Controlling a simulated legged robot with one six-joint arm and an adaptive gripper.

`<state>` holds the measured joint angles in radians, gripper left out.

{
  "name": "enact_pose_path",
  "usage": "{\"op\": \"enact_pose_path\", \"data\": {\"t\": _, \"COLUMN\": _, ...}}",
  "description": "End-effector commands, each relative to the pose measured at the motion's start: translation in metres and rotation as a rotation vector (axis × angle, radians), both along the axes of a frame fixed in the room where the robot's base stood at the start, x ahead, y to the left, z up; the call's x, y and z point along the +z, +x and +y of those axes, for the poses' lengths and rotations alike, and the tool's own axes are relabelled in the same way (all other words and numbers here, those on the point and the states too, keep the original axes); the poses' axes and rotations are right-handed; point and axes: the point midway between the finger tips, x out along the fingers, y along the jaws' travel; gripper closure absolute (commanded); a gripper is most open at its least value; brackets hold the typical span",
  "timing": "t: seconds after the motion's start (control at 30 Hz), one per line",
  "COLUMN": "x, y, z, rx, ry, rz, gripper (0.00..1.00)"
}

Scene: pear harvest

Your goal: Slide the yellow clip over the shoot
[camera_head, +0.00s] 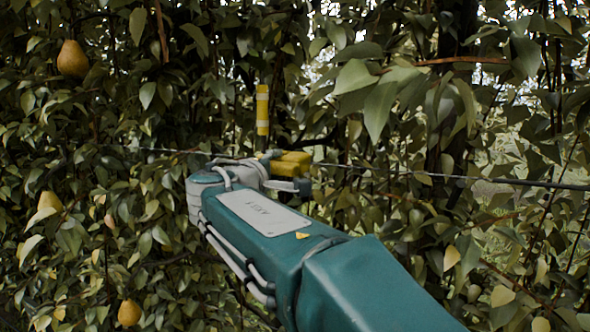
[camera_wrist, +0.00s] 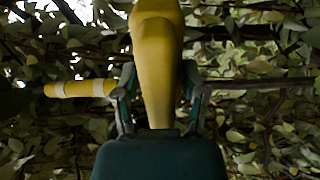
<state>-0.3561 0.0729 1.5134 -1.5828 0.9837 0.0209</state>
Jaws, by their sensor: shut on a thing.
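The yellow clip (camera_wrist: 157,60) stands out from my gripper (camera_wrist: 160,92) in the wrist view, with one finger on each side of it. In the head view, the clip (camera_head: 290,163) shows as a yellow piece at the end of my arm. The shoot carries a yellow sleeve with white bands (camera_head: 262,108) and stands upright just above the clip. In the wrist view the banded part (camera_wrist: 78,88) lies left of my gripper, and a dark stem continues on the right. The clip and fingers hide the stretch between, so I cannot tell whether the clip is around the shoot.
A thin wire (camera_head: 450,178) runs across the foliage at about gripper height. Pears hang at the left, one high (camera_head: 73,59) and one low (camera_head: 129,313). Dense leaves and branches surround my gripper, and large leaves (camera_head: 378,92) hang at its upper right.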

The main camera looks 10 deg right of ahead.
Motion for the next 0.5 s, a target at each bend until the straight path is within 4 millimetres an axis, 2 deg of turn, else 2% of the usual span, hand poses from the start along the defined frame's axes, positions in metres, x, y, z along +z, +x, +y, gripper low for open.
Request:
{"op": "enact_pose_path", "data": {"t": 0.03, "x": -0.003, "y": 0.006, "z": 0.007, "rx": 0.002, "ry": -0.001, "rz": 0.006, "gripper": 1.0}}
{"op": "enact_pose_path", "data": {"t": 0.17, "x": -0.003, "y": 0.013, "z": 0.017, "rx": 0.0, "ry": 0.0, "rz": 0.005, "gripper": 1.0}}
{"op": "enact_pose_path", "data": {"t": 0.5, "x": -0.003, "y": 0.015, "z": 0.02, "rx": 0.002, "ry": -0.001, "rz": 0.006, "gripper": 1.0}}
